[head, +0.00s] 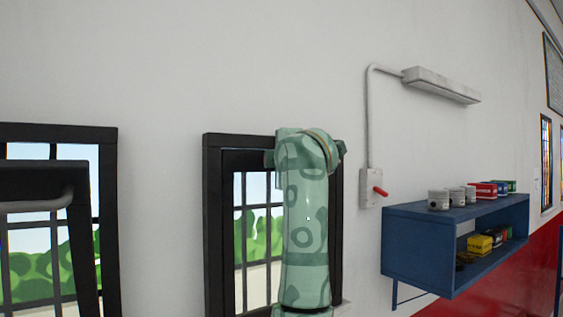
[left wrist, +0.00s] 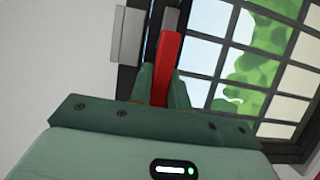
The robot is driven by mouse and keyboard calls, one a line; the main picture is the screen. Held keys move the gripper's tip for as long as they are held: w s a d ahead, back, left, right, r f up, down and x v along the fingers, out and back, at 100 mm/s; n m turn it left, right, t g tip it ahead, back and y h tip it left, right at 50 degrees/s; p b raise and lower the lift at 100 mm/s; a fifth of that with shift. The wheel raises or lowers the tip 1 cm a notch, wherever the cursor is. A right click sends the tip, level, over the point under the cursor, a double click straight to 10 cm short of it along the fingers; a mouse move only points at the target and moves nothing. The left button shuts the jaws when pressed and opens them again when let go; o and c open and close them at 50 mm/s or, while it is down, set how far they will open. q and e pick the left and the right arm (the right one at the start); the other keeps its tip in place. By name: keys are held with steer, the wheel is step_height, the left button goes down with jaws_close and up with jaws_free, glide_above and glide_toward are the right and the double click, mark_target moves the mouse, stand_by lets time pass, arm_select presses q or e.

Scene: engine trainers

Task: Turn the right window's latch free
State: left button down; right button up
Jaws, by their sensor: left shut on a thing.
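The right window (head: 240,220) has a black frame and dark bars, and its sash appears to sit in the frame. My left arm rises in front of its right side in the head view and hides the latch there. In the left wrist view my left gripper (left wrist: 162,82) has its green fingers on either side of a red latch handle (left wrist: 169,48), shut on it. The handle stands against the dark window frame, with the panes (left wrist: 245,60) to the right. My right gripper is in neither view.
Another black-framed window (head: 80,220) is at the left, with a dark frame part (head: 40,178) in front of it. Right of the arm are a wall switch box (head: 370,194) with a red lever and a blue shelf (head: 418,240) holding cans and boxes. Bare wall lies between the windows.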

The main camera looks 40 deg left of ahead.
arm_select(q)
steer(key=c, duration=1.3)
jaws_free()
steer(key=shift+r, duration=0.1)
